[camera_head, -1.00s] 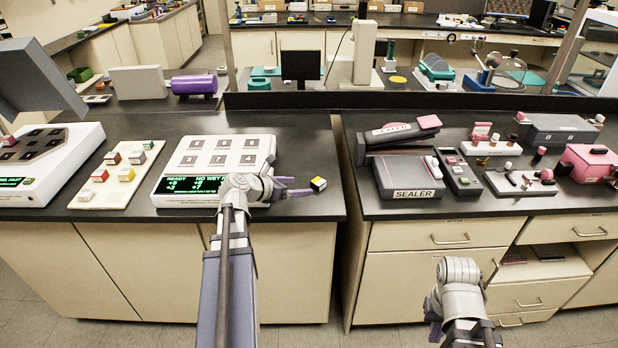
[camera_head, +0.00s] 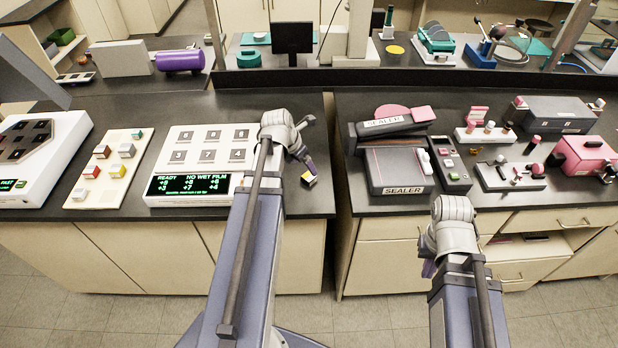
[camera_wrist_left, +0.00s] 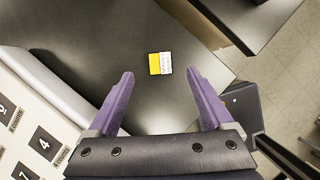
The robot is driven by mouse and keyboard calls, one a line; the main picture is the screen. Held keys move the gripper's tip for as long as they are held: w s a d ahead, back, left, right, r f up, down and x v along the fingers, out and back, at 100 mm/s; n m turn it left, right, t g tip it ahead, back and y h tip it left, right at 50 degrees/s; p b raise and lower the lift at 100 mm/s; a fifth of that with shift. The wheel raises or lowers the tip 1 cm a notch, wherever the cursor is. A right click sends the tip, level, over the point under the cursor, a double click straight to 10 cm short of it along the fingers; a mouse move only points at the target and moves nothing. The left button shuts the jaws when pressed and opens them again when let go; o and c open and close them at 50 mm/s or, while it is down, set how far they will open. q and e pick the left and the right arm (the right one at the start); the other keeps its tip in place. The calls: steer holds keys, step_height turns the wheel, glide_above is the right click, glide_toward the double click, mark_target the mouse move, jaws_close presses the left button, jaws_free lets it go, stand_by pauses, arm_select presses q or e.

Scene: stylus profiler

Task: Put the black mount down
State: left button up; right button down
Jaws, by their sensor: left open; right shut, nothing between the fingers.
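A small block with a yellow and white top and a dark side, seemingly the black mount (camera_head: 309,179), rests on the dark counter near its front right corner. In the left wrist view the mount (camera_wrist_left: 160,63) shows its half yellow, half white face just beyond my left fingertips. My left gripper (camera_head: 306,158) is open and empty, its two purple fingers (camera_wrist_left: 160,73) apart with bare counter between them. My right gripper (camera_head: 430,266) is shut and empty, low in front of the right counter; its fingertips are mostly hidden.
A white gauge with numbered pads and a lit display (camera_head: 190,185) stands left of my left gripper. A cream board (camera_head: 84,200) holds several coloured blocks. A sealer (camera_head: 395,190) stands on the right counter (camera_head: 350,204), across a gap. Counter behind the mount is clear.

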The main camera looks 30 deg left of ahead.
mark_target(308, 176)
arm_select(q)
steer(key=shift+b+x, duration=0.55)
steer(key=shift+x, duration=0.4)
steer(key=b+x, duration=0.4)
steer(key=shift+s+a+f, duration=0.15)
steer(key=shift+s+f, duration=0.15)
steer(key=shift+s, duration=0.05)
steer(key=shift+w+f+b, duration=0.25)
steer(key=shift+f+b, duration=0.2)
steer(key=shift+b, duration=0.15)
steer(key=shift+r, duration=0.15)
steer(key=shift+c, duration=0.2)
jaws_close()
